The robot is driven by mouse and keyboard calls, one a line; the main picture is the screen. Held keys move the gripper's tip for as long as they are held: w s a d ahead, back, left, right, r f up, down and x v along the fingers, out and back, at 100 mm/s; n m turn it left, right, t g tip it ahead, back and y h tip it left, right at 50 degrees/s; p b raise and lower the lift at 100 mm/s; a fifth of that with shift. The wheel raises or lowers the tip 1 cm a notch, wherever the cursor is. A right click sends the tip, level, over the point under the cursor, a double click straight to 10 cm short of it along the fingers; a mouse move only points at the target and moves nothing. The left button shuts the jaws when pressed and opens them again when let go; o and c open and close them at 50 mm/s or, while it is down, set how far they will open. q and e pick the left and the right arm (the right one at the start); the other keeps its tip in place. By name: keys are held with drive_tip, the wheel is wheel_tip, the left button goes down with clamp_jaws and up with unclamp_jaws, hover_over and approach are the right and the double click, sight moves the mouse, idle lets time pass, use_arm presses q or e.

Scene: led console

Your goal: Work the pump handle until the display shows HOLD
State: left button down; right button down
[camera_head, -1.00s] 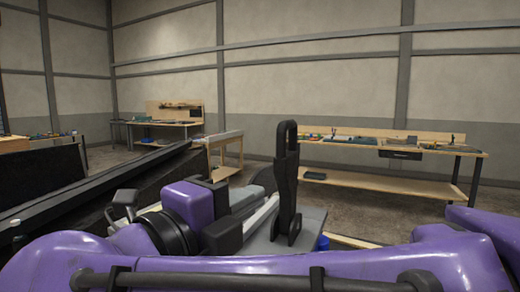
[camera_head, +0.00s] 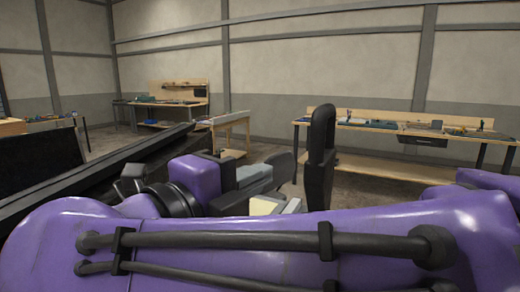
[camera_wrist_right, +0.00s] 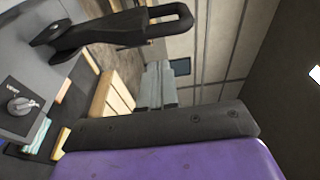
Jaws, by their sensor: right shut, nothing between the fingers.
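The pump handle (camera_head: 321,150) is a black upright lever with a loop at its top, right of centre in the head view. My purple right arm hides its lower end. In the wrist view the handle (camera_wrist_right: 120,32) lies across the upper left, with its foot at a grey panel (camera_wrist_right: 42,78). My right gripper (camera_wrist_right: 157,82) shows its grey fingers together and empty, apart from the handle. In the head view the right hand is partly hidden by its own parts, left of the handle. No readable display shows. My left gripper is not in view.
A workbench (camera_head: 390,170) with tools stands behind the handle to the right. Another bench (camera_head: 170,101) stands at the back left. A long dark beam-like edge (camera_head: 95,177) runs along the left.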

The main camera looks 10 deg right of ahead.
drive_tip(key=p, duration=0.4)
approach(313, 150)
drive_tip(key=x, duration=0.5)
drive_tip(key=shift+w+d+r, duration=0.1)
drive_tip(key=shift+w+d, duration=0.1)
drive_tip(key=shift+w, duration=0.2)
drive_tip(key=shift+w+d, duration=0.3)
drive_tip(key=shift+d, duration=0.15)
